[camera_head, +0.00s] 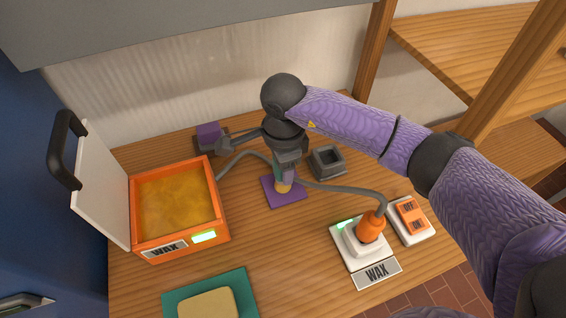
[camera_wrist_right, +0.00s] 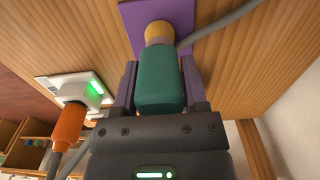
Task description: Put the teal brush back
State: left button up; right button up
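The teal brush (camera_wrist_right: 162,82) sits upright between the two fingers of my right gripper (camera_wrist_right: 160,88), which are closed against its sides. Its rounded yellow end (camera_wrist_right: 158,32) points down at a purple mat (camera_wrist_right: 182,14); I cannot tell whether it touches. In the head view, my right gripper (camera_head: 286,172) is over the purple mat (camera_head: 296,198), hiding most of the brush. An empty dark square holder (camera_head: 328,161) stands just right of the gripper. A similar dark base with a purple block (camera_head: 208,133) stands to the left. My left gripper is not in view.
An open orange wax box (camera_head: 222,235) with a raised white lid stands at left. A teal mat (camera_head: 250,300) with a yellow slab lies in front. A grey cable runs to the orange plug (camera_head: 370,228) in a wax socket. A switch panel (camera_head: 411,222) is beside it.

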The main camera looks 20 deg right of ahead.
jog(key=shift+o, duration=1.2)
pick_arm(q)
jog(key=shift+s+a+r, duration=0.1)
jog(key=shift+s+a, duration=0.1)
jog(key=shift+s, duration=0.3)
pick_arm(e)
jog(key=shift+o, duration=0.4)
jog(key=r+p, duration=0.1)
jog(key=r, duration=0.2)
jog(key=r+p, duration=0.1)
jog(key=r, duration=0.2)
jog(key=r+p, duration=0.1)
jog(key=r, duration=0.2)
jog(key=shift+w+a+r+p, duration=0.15)
jog(key=shift+w+p, duration=0.1)
jog(key=shift+p, duration=0.05)
jog(key=shift+r, duration=0.35)
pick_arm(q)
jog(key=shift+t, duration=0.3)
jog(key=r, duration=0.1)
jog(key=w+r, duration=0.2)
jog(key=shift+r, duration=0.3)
pick_arm(e)
jog(key=shift+r, duration=0.1)
